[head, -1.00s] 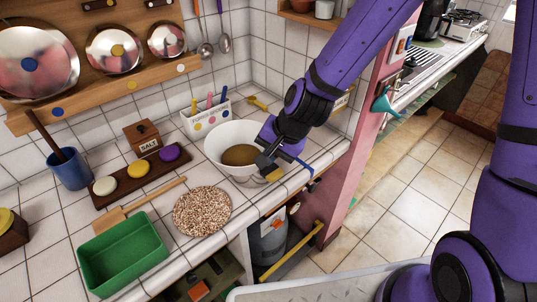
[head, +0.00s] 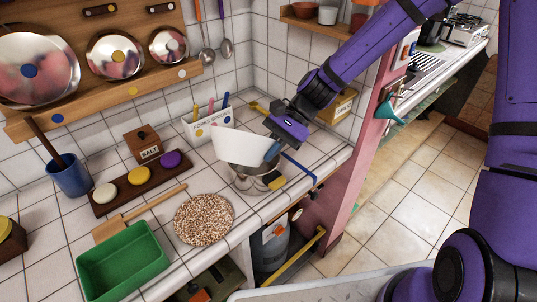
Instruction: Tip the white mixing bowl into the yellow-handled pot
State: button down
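The white mixing bowl (head: 240,147) is tipped and held above the counter; its outer side faces me and its inside is hidden. My gripper (head: 273,150) is at the bowl's right side and appears shut on its edge, though the fingertips are small and partly hidden. Directly below the bowl is a metal pot (head: 250,183) with a yellow handle (head: 275,183) pointing to the lower right. The bowl hides the back of the pot. I cannot make out the pot's contents or any stream from the bowl.
A round speckled trivet (head: 204,218) and a green tray (head: 121,262) lie left of the pot. A white box with colored utensils (head: 208,122) stands behind the bowl. A blue strip (head: 299,166) crosses the counter at right, near the pink wall end (head: 345,205).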

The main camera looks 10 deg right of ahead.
jog(key=g+y, duration=0.1)
jog(key=w+r+m+g+y, duration=0.1)
jog(key=g, duration=0.1)
jog(key=w+d+g+y, duration=0.1)
jog(key=shift+w+d+r+m+y, duration=0.1)
jog(key=shift+w+r+m+y, duration=0.2)
jog(key=shift+r+m, duration=0.1)
dwell(0.9)
jog(key=shift+s+r+n+t+h, duration=0.1)
jog(key=shift+r+n+t+h, duration=0.25)
jog(key=shift+t+h, duration=0.25)
jog(key=shift+r+n+t+h, duration=0.25)
jog(key=shift+r+t+h, duration=0.05)
jog(key=shift+t+h, duration=0.3)
jog(key=shift+r+n+t+h, duration=0.55)
jog(key=shift+t+h, duration=0.25)
jog(key=shift+t, duration=0.4)
jog(key=t+h, duration=0.1)
jog(key=t, duration=0.1)
jog(key=r+n+t+h, duration=0.1)
jog(key=shift+r+t, duration=0.25)
jog(key=shift+t, duration=0.15)
jog(key=t, duration=0.1)
jog(key=r+t+h, duration=0.1)
jog(key=shift+n+t+h, duration=0.3)
jog(key=shift+n, duration=0.05)
jog(key=shift+f, duration=0.1)
